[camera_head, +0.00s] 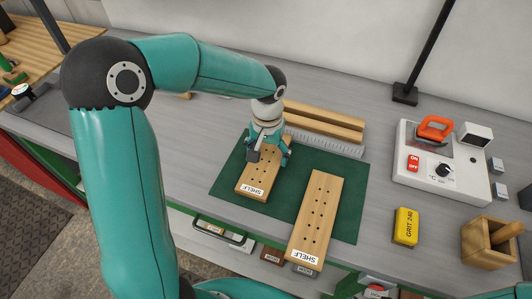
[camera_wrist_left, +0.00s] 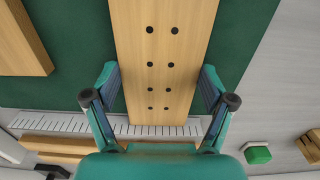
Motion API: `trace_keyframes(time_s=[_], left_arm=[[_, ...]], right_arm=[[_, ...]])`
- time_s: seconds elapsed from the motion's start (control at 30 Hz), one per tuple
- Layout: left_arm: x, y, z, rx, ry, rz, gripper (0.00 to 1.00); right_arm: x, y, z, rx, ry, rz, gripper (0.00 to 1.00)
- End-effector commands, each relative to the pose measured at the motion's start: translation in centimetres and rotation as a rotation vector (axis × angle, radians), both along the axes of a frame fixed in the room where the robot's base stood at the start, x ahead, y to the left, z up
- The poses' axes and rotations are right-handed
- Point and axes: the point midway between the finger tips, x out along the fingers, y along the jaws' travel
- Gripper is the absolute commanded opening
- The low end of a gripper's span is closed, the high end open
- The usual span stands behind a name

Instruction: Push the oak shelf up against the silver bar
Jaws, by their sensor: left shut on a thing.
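A pale wooden board (camera_head: 257,180) marked SHELF, with two rows of holes, lies on the green mat (camera_head: 345,190). My left gripper (camera_head: 268,155) is shut on its far part, one finger at each long edge. In the left wrist view the board (camera_wrist_left: 163,50) runs between the fingers (camera_wrist_left: 158,85). The silver bar (camera_head: 335,146), a ruled strip, lies behind the mat; it also shows in the wrist view (camera_wrist_left: 60,126). The board's far end is at or very near the bar; I cannot tell whether they touch. My right gripper is out of view.
A second SHELF board (camera_head: 316,215) lies right of the held one, overhanging the front edge. Wooden strips (camera_head: 325,120) lie behind the bar. A yellow GRIT 240 block (camera_head: 406,227), a white switch box (camera_head: 440,165) and a wooden box (camera_head: 488,245) stand right.

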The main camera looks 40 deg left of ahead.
Motion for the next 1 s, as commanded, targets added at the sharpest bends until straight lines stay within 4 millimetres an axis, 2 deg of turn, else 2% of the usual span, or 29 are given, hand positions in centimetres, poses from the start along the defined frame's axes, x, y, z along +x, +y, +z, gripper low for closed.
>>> trace_keyframes(time_s=[0.03, 0.07, 0.17, 0.5, 0.63, 0.77, 1.0], left_arm=[[0.0, 0.0, 0.0, 0.000, -0.001, 0.000, 0.41], [0.0, 0.0, 0.0, 0.000, -0.001, 0.000, 0.84], [0.1, 0.0, 0.0, 0.000, -0.001, -0.001, 1.00], [0.1, -0.1, 0.1, 0.000, -0.001, -0.001, 1.00], [0.1, -0.1, 0.7, 0.001, -0.004, -0.001, 1.00], [0.2, -0.1, 2.4, 0.000, -0.005, -0.001, 1.00], [0.2, -0.2, 7.2, 0.000, -0.007, -0.002, 1.00]], right_arm=[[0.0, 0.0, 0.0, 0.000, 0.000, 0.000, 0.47], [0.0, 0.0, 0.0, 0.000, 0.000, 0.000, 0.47], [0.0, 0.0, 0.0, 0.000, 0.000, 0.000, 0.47], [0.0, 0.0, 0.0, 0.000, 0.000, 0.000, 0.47], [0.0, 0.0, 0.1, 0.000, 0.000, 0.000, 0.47], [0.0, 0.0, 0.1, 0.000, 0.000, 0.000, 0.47], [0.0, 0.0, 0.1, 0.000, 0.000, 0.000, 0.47]])
